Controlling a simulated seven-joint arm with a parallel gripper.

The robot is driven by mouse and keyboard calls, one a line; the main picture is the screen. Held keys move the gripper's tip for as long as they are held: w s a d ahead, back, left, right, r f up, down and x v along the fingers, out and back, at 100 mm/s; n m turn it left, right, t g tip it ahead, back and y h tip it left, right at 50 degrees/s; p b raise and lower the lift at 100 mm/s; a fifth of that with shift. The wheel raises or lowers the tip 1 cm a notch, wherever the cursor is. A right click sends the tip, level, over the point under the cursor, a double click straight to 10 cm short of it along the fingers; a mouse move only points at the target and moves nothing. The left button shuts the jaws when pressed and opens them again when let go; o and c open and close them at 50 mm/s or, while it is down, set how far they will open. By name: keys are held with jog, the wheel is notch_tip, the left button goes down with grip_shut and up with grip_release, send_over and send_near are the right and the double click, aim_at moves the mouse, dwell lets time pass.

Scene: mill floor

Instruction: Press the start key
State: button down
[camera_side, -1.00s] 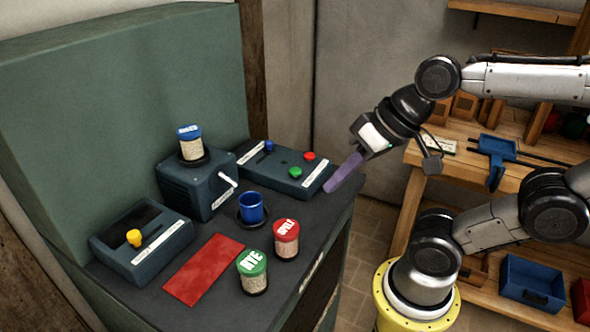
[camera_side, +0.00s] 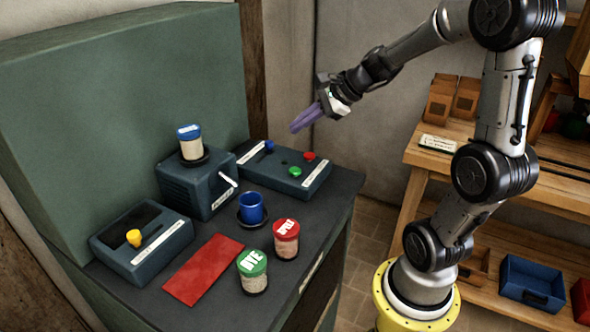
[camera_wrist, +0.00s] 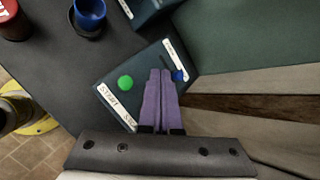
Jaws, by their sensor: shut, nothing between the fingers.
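The control box (camera_side: 285,178) sits at the back right of the bench. Its green button (camera_side: 295,171) is clear in the side view; in the wrist view the green button (camera_wrist: 125,83) lies left of my fingers beside a label reading START. A red button (camera_side: 309,156) is on the same box; my fingers hide it in the wrist view. A blue knob (camera_side: 269,146) is at its far end. My gripper (camera_side: 295,128) is shut and empty, its purple fingers above the box and apart from it. In the wrist view my gripper (camera_wrist: 160,72) overlaps the box.
A blue cup (camera_side: 251,208), a red-lidded jar (camera_side: 286,240), a green-lidded jar (camera_side: 252,271) and a red mat (camera_side: 204,269) are on the bench. The mill box (camera_side: 197,187) with a blue-lidded jar (camera_side: 190,145) stands left of the control box.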

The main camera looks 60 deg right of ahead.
jog(key=shift+f, duration=0.1)
dwell(0.3)
jog(key=shift+f, duration=4.3)
jog(key=shift+f, duration=0.1)
jog(key=shift+f, duration=0.3)
jog(key=shift+s+f, duration=0.1)
jog(key=shift+f, duration=0.4)
jog(key=shift+r, duration=0.9)
jog(key=shift+r, duration=2.55)
